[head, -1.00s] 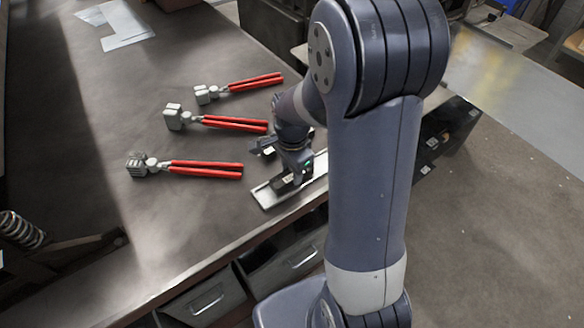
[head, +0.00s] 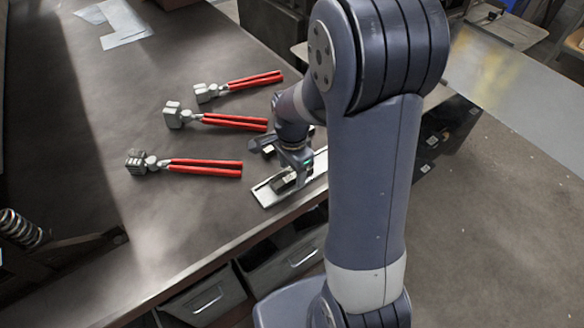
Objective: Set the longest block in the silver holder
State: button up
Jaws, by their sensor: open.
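A flat silver tray (head: 264,196) lies at the table's front edge, partly hidden behind my arm; I take it to be the silver holder. My gripper (head: 282,168) is open over the tray, pointing down. A small dark and pale piece (head: 284,182) shows at the tray below the gripper. I cannot tell whether it is a block or part of a finger. No block can be made out clearly, so I cannot compare lengths.
Three red-handled tools with grey heads lie to the left: a near one (head: 205,168), a middle one (head: 234,123) and a far one (head: 255,82). Pale sheet pieces (head: 118,22) lie at the back. Drawers (head: 208,300) sit under the table edge.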

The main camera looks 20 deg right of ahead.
notch_tip(320, 180, up, 11)
dwell(0.6)
jog(key=shift+f, duration=0.15)
notch_tip(320, 180, down, 11)
notch_tip(320, 180, up, 4)
jog(key=p, duration=0.3)
jog(key=shift+r+p, duration=0.65)
jog(key=shift+r, duration=0.2)
jog(key=shift+f, duration=0.1)
